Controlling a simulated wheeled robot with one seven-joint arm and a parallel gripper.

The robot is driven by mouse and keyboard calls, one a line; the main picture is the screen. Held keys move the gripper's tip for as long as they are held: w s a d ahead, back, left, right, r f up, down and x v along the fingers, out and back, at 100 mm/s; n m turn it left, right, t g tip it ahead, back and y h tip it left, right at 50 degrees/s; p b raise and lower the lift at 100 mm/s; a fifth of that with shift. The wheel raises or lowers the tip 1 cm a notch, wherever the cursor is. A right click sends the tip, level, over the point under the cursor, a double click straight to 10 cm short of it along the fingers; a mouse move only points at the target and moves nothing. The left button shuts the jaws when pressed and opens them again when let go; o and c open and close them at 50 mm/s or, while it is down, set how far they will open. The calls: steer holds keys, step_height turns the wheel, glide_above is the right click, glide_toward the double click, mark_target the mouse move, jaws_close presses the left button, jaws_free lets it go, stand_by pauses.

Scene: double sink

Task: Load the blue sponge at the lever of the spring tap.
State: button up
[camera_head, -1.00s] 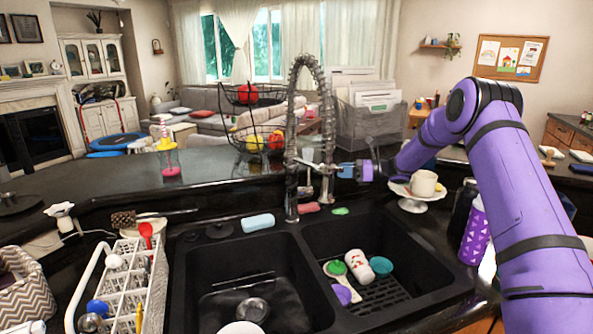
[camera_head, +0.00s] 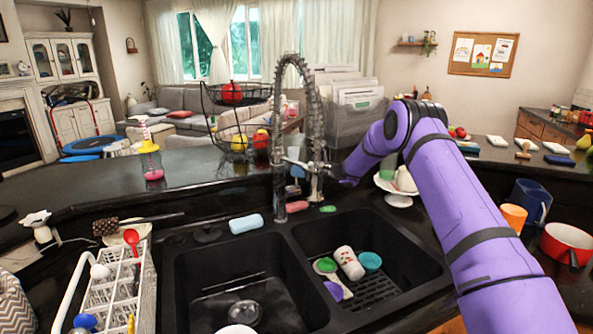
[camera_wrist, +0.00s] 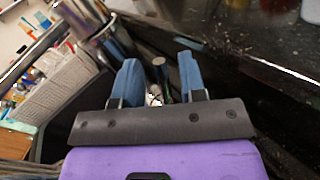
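A light blue sponge (camera_head: 246,223) lies flat on the sink's back rim, left of the tap. The spring tap (camera_head: 278,150) stands behind the divider between the basins, its coiled hose arching up. Its lever side (camera_head: 305,165) points right toward my gripper (camera_head: 335,180), which is close to it. In the wrist view my gripper (camera_wrist: 157,85) has its two blue fingers spread apart. A grey round-ended rod (camera_wrist: 159,68), apparently the tap's lever, shows between them, with gaps at both sides. I cannot tell whether anything touches. The sponge is not seen in the wrist view.
A pink block (camera_head: 297,206) and a green item (camera_head: 328,208) lie by the tap base. The right basin holds a white cup (camera_head: 349,263) and a teal bowl (camera_head: 370,261). A white dish rack (camera_head: 112,290) stands left. A wire fruit basket (camera_head: 238,135) is behind.

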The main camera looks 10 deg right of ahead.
steer(key=shift+w+a, duration=0.15)
steer(key=shift+a, duration=0.15)
steer(key=shift+c, duration=0.2)
jaws_close()
steer(key=shift+s+d+n+t+y, duration=0.15)
steer(key=shift+s+n+t+y, duration=0.15)
steer(key=shift+s+n+y, duration=0.4)
steer(key=shift+s+n, duration=0.25)
steer(key=shift+n, duration=0.35)
